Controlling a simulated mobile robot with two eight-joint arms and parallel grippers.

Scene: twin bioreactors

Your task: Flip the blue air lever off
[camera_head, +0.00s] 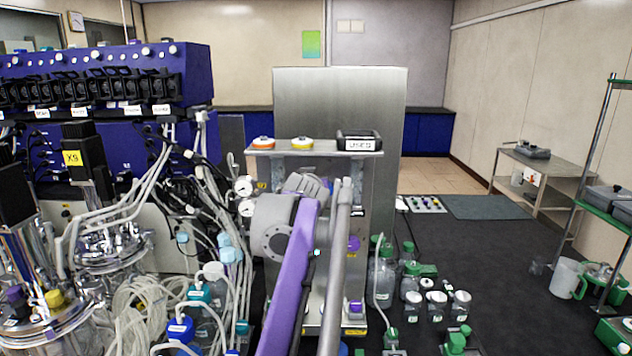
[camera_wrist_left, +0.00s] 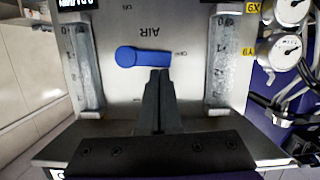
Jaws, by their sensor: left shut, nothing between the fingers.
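The blue air lever (camera_wrist_left: 143,57) is on a metal panel (camera_wrist_left: 196,85) marked AIR in the left wrist view. Its round end is at the left and its handle points right, lying level in the picture. Small labels near it are too small to read surely. My left gripper (camera_wrist_left: 159,73) is shut and empty. Its fingertips are just below the handle's right part; I cannot tell whether they touch it. In the head view, my purple and grey arm covers the panel's front, and the lever and gripper tips are hidden. My right gripper is in neither view.
Two clear flow tubes (camera_wrist_left: 84,65) (camera_wrist_left: 222,60) flank the lever. Gauges (camera_wrist_left: 284,52) and cables are at the right of the wrist view. In the head view, hoses and bioreactor vessels (camera_head: 110,245) crowd the left, and bottles (camera_head: 381,280) stand on the right floor.

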